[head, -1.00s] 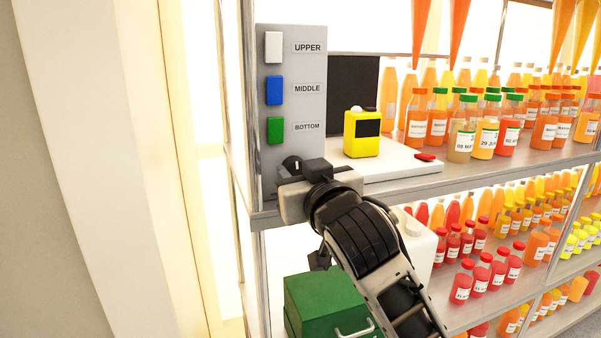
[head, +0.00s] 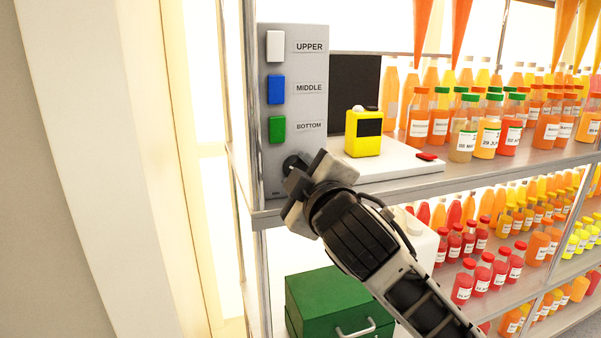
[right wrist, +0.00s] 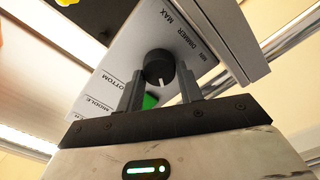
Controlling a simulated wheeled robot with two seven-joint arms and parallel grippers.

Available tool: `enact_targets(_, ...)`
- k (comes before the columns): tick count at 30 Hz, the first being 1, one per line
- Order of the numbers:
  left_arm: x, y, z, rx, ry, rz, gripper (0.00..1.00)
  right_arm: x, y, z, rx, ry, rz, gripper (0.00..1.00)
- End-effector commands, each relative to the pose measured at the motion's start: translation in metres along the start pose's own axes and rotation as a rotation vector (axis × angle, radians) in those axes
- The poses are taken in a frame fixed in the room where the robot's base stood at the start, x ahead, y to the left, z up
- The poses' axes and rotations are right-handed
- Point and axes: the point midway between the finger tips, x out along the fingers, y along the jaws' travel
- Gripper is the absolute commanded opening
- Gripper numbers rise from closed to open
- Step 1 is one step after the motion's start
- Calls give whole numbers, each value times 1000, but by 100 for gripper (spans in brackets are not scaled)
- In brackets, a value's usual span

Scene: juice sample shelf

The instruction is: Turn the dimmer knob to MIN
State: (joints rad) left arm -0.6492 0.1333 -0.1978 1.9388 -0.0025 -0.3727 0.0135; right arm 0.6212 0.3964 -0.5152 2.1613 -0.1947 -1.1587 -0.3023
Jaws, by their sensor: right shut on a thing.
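The dimmer knob (head: 290,161) is a black round knob low on the grey switch panel (head: 304,75). In the right wrist view the knob (right wrist: 158,66) sits between my two fingers, and its white mark points toward the bottom of the picture. My left gripper is not in view.
White, blue and green buttons labelled UPPER, MIDDLE and BOTTOM are above the knob. A yellow device (head: 363,133) stands on a white base (head: 400,160) to the right. Juice bottles fill the shelves. A green box (head: 335,305) is below.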

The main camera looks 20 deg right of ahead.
Motion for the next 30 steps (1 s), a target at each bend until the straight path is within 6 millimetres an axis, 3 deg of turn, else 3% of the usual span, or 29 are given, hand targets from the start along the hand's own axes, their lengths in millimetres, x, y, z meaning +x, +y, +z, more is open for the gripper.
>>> enact_targets(30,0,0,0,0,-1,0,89,0,-2,2,-927,-2,4,14)
